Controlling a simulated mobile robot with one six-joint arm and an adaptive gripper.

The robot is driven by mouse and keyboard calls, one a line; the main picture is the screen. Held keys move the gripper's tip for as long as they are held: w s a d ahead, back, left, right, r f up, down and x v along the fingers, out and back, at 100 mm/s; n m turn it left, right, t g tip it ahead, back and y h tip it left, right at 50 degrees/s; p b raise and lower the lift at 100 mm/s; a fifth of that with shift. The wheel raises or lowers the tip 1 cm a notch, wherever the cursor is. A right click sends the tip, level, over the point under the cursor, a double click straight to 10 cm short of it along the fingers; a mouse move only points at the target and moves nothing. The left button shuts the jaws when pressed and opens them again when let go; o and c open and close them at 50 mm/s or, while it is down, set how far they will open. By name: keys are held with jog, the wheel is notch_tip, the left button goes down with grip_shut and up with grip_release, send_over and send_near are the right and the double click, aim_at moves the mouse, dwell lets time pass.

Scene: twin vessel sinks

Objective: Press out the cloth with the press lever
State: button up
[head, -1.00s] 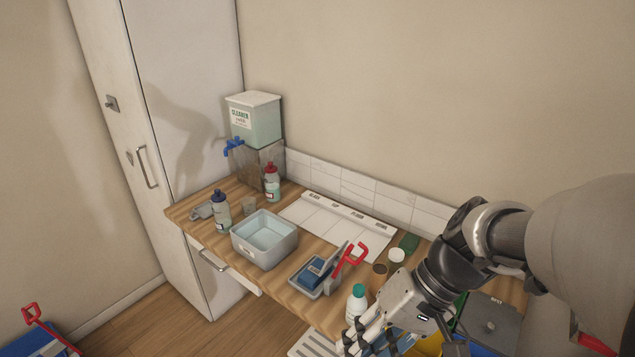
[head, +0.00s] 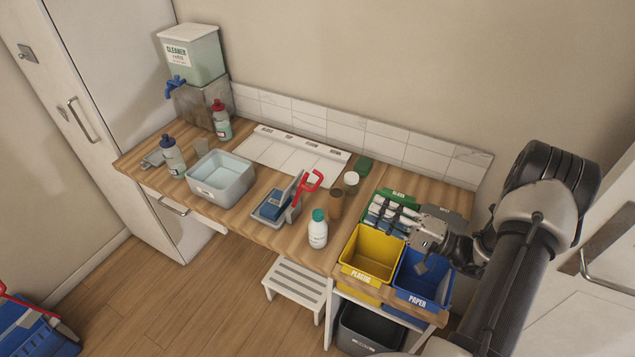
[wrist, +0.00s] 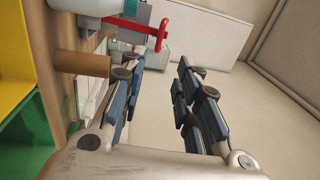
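The press (head: 287,203) is a small grey tray with an upright plate, standing near the front edge of the wooden counter. Its red press lever (head: 309,188) sticks up on the right side. A blue flat piece (head: 277,204), which looks like the cloth, lies in the press tray. My gripper (head: 384,213) is over the green bin, to the right of the press and apart from it. In the wrist view my gripper (wrist: 160,68) is open, with nothing between its fingers. The red lever (wrist: 163,32) shows beyond the fingertips there.
A white bottle with a teal cap (head: 318,230) stands right of the press, and a brown cylinder (head: 335,204) behind it. A grey basin (head: 221,190) holds water to the left. Yellow (head: 372,264) and blue (head: 423,290) bins are below my gripper. A stool (head: 298,284) stands in front.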

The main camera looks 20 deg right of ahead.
aim_at(318, 183)
jog(key=b+x, duration=0.2)
jog(key=x, duration=1.5)
jog(key=shift+a+f, duration=0.1)
jog(key=shift+a, duration=0.05)
jog(key=shift+c, duration=0.2)
grip_shut()
jog(key=shift+f, duration=0.15)
